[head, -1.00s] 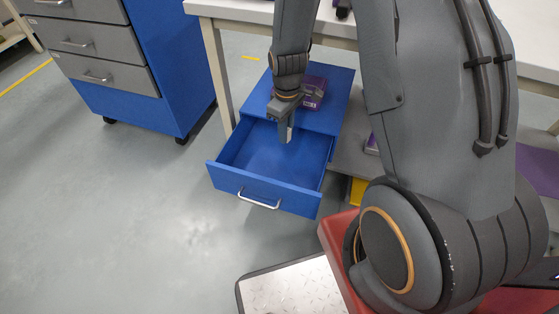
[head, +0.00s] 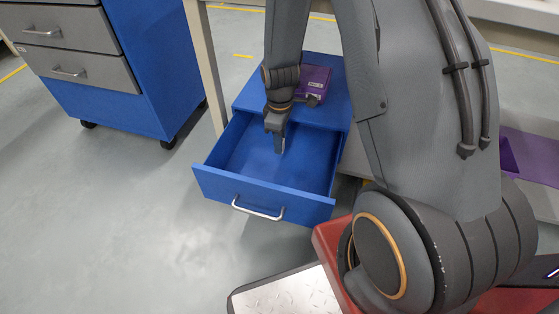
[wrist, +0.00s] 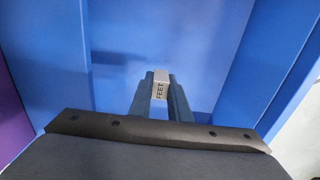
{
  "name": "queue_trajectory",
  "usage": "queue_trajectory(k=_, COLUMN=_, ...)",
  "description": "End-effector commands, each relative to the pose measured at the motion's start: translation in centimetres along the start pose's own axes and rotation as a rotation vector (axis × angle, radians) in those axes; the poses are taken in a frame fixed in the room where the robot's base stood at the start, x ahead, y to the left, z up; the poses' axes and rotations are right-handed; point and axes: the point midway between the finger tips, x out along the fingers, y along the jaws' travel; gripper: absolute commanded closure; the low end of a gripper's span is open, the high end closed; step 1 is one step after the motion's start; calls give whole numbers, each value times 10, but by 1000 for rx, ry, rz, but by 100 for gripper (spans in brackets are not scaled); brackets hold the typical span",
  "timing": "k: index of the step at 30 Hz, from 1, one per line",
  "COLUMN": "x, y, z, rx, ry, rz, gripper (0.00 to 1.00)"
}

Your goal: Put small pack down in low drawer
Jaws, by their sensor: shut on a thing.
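The small pack (wrist: 160,84) is a little pale box with the word FEET on it, held between the two fingers of my gripper (wrist: 159,92) in the wrist view. In the head view my gripper (head: 279,143) points down inside the open blue low drawer (head: 225,178). The pack shows there only as a small light patch at the fingertips. The drawer is pulled out and its floor looks empty. I cannot tell whether the pack touches the drawer floor.
A purple box (head: 313,80) sits on top of the blue drawer cabinet (head: 330,105), just behind my gripper. A larger blue cabinet with grey drawers (head: 135,85) stands at the left. A table leg (head: 208,70) is close to the low drawer's left side.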

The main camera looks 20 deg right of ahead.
Motion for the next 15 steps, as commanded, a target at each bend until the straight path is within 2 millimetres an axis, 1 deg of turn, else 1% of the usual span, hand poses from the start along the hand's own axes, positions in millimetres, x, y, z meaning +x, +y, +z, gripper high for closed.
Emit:
queue_trajectory(k=1, x=12, y=0, z=0, rx=0, ry=-2, rz=-2, gripper=100)
queue_trajectory(k=4, x=32, y=0, z=0, rx=0, ry=-2, rz=-3, gripper=100)
queue_trajectory(k=6, x=41, y=0, z=0, rx=0, ry=-1, rz=-2, gripper=100)
queue_trajectory(k=11, x=54, y=-1, z=-1, rx=-1, ry=-1, rz=-1, gripper=100)
queue_trajectory(k=15, x=74, y=-2, z=-2, rx=-2, ry=-2, rz=-2, gripper=100)
